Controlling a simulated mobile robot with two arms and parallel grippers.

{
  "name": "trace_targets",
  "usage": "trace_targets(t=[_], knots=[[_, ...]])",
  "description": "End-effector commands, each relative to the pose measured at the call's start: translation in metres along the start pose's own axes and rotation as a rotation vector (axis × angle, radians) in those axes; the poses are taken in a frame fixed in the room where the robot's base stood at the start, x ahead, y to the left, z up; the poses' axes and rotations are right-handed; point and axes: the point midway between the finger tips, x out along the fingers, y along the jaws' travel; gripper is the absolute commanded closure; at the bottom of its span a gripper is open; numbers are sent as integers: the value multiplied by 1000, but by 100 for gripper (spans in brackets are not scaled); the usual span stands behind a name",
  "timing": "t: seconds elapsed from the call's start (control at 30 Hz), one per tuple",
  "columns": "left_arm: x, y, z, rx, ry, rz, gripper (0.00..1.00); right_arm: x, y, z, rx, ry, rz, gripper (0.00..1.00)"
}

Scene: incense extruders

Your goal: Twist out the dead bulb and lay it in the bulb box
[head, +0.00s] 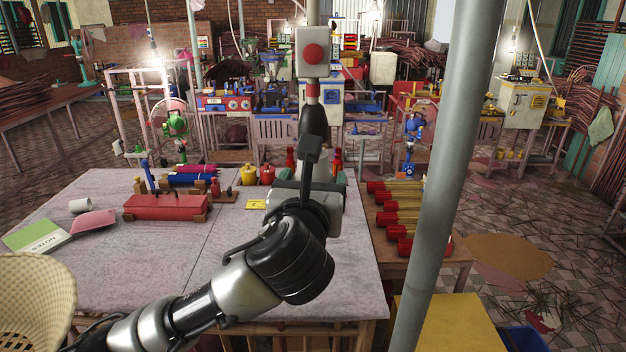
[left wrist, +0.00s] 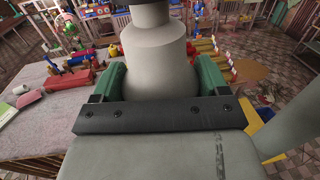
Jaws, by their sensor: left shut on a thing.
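The bulb (left wrist: 160,65) is a large pale grey, stepped shape in the left wrist view, upright, narrowing upward to a dark part at the top edge. My left gripper (left wrist: 158,85) is shut on its wide lower part, with a green pad on each side. In the head view the left gripper (head: 312,178) is above the table, under a black holder (head: 314,122) hanging below a grey box with a red button (head: 312,52). My arm hides much of the bulb there. I cannot tell whether it is still joined to the holder. I cannot make out the bulb box.
The pale table (head: 110,265) bears a red block (head: 165,207), a white cup (head: 80,205), a green notebook (head: 38,235) and a yellow card (head: 256,204). A grey post (head: 440,190) stands at the right. Red-ended rollers (head: 405,215) lie beside the table.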

Motion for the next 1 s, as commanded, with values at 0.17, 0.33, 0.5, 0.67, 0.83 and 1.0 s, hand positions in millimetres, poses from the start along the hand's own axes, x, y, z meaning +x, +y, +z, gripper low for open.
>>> trace_targets(t=[0.17, 0.33, 0.5, 0.67, 0.83, 1.0], knots=[[0, 0, 0, -1, -2, 1, 45, 0, 0, 0, 0, 0, 0, 57], [0, 1, 2, 0, -2, -16, 45, -3, 1, 0, -1, 0, 1, 57], [0, 1, 2, 0, -2, -58, 45, -8, 2, -1, -1, 0, 2, 57], [0, 0, 0, -1, -1, -70, 45, -8, 2, -1, -1, 0, 2, 57], [0, 0, 0, -1, -1, -70, 45, -8, 2, -1, -1, 1, 2, 57], [0, 1, 2, 1, -1, -95, 45, -13, 2, -1, -1, 1, 2, 57]])
